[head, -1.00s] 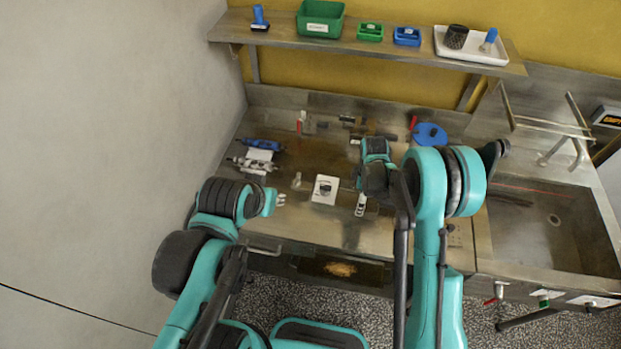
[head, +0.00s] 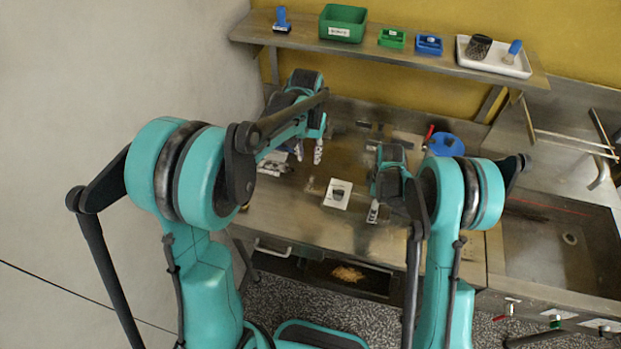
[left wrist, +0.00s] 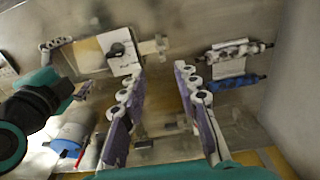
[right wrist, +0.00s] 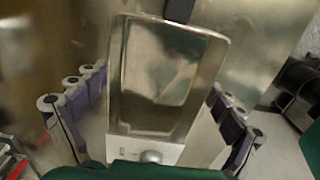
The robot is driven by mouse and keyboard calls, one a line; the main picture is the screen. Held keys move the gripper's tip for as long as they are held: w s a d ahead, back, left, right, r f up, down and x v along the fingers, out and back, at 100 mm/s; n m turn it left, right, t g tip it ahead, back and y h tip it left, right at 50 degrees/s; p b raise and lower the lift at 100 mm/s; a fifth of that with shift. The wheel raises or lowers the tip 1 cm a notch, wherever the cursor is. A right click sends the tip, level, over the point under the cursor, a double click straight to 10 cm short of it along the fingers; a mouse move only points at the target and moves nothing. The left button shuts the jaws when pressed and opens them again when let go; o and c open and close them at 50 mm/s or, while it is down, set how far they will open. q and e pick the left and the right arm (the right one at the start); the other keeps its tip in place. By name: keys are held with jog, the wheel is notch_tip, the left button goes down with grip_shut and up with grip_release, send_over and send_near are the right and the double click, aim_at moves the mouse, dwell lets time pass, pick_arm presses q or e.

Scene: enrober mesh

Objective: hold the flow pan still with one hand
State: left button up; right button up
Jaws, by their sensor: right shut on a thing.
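A shiny rectangular metal piece, which looks like the flow pan (right wrist: 165,75), lies between the fingers of my right gripper in the right wrist view. My right gripper (head: 374,212) is low at the front of the bench, right of a small white card, and shut on the piece. The pan's outline is hard to make out in the head view. My left gripper (head: 308,154) is above the bench's left part, left of and behind the card. In the left wrist view its fingers (left wrist: 158,90) are apart with nothing held between them.
Grey and blue rollers (left wrist: 235,65) lie at the bench's left. A blue round thing (head: 446,145) lies at the back right. A shelf (head: 400,62) with bins overhangs the back; a sink (head: 560,250) is at right.

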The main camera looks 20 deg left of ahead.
aim_at(310, 181)
pick_arm(q)
jog(key=shift+g, duration=0.3)
jog(key=f, duration=0.5)
jog(key=w+f, duration=0.1)
jog(key=f, duration=0.8)
jog(key=shift+w+f, duration=0.3)
jog(key=shift+w, duration=0.05)
grip_shut()
